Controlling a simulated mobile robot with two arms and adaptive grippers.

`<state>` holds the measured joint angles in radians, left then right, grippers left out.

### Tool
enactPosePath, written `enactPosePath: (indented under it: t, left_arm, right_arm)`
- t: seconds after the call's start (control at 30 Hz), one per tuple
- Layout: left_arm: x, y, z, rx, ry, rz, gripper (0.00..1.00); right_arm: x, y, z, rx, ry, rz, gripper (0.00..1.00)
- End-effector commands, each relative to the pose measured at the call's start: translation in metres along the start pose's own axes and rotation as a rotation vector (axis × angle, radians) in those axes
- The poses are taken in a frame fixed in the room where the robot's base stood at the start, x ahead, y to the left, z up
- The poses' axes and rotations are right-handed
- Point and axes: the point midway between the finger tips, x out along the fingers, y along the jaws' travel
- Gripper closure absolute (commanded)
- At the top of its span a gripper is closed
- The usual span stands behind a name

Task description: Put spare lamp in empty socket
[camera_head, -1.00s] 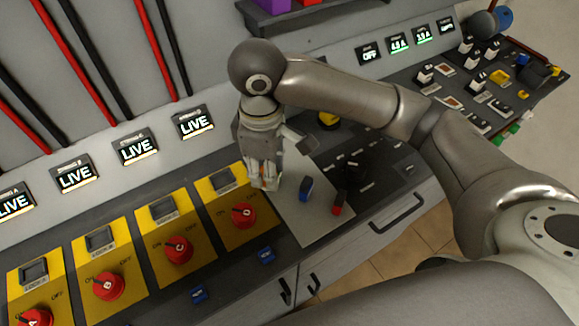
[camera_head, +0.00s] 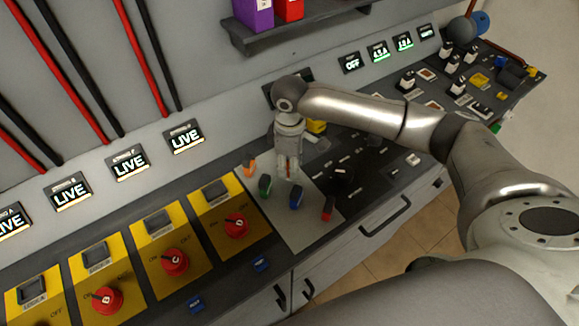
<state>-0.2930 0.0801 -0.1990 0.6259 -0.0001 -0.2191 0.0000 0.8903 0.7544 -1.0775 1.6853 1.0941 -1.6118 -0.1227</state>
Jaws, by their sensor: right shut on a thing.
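My right gripper (camera_head: 289,176) points down over the light grey plate (camera_head: 305,232) on the counter. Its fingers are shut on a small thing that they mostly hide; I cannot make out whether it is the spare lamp. On the plate, an orange piece (camera_head: 249,165) and a green piece (camera_head: 265,186) are left of the gripper. A blue piece (camera_head: 297,197) is just in front of it and a red piece (camera_head: 327,210) is to the right. I cannot pick out the empty socket. My left gripper is not in view.
Yellow panels with red rotary knobs (camera_head: 236,224) line the counter at left. A dark panel (camera_head: 372,165) with small controls lies right of the plate. A wall shelf (camera_head: 300,27) holds purple and red boxes. Lit LIVE displays (camera_head: 184,137) stand behind.

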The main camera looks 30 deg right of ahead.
Motion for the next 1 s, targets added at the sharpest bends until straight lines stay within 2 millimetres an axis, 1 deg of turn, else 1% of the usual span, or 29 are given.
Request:
enactPosePath:
  t: [0.03, 0.1, 0.2, 0.53, 0.57, 0.7, 1.0]
  left_arm:
    - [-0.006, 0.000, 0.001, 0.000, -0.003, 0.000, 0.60]
    - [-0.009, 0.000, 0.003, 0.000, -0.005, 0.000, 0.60]
    - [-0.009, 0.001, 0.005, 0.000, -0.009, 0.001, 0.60]
    - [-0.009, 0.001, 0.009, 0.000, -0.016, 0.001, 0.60]
    - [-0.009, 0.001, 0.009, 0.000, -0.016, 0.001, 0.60]
    - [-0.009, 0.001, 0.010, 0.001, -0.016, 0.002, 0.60]
    - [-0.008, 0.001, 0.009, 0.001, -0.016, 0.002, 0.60]
  right_arm:
    - [0.005, -0.002, 0.000, -0.003, -0.003, -0.004, 0.93]
    - [0.013, -0.002, 0.000, -0.003, -0.002, -0.004, 0.93]
    - [0.019, -0.002, -0.001, -0.004, -0.001, -0.002, 0.93]
    - [0.022, -0.002, -0.001, -0.003, 0.000, -0.002, 0.93]
    - [0.022, -0.002, -0.001, -0.003, 0.000, -0.002, 0.66]
    - [0.022, -0.002, -0.001, -0.003, 0.000, -0.002, 0.48]
    - [0.021, -0.002, -0.001, -0.003, 0.000, -0.001, 0.48]
